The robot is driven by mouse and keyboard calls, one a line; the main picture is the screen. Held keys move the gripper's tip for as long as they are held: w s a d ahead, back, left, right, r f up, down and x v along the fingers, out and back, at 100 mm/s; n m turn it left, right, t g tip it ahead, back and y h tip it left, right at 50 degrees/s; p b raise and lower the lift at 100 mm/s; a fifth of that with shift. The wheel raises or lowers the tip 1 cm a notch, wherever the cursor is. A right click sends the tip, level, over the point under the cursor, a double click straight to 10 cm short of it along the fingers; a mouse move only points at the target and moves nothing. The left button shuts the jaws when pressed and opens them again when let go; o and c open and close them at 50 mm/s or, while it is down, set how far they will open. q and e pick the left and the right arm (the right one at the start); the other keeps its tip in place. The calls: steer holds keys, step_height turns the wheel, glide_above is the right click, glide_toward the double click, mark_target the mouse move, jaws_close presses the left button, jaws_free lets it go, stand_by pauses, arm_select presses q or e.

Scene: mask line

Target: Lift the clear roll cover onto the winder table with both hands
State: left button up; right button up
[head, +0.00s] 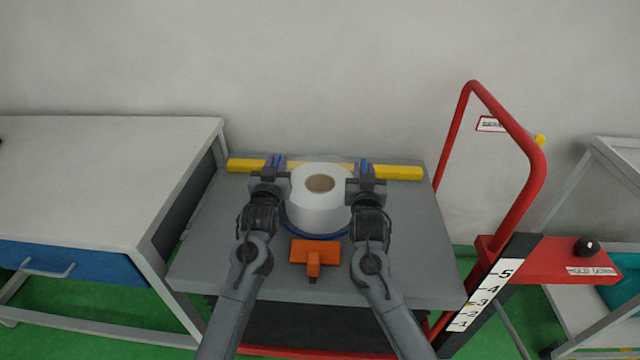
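A white roll (318,212) with a brown core stands upright on the grey top of a red-framed cart, with a blue ring around its base. A faint see-through patch (320,161) behind and above the roll, over the yellow bar, looks like the clear cover; its outline is hard to make out. My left gripper (276,164) is at the patch's left side and my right gripper (364,167) at its right side. Small blue pieces show at both fingertips. The arms hide the fingers' closure, so I cannot tell whether either grips anything.
A yellow bar (400,173) runs along the cart top's (210,235) back edge. An orange T-shaped piece (314,255) lies in front of the roll. A white table (100,180) stands left with its top clear. A red handle (535,165) rises at right.

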arm_select(q)
jaws_close()
arm_select(e)
jaws_close()
arm_select(q)
steer(key=shift+r, duration=0.1)
arm_select(e)
steer(key=shift+r, duration=0.1)
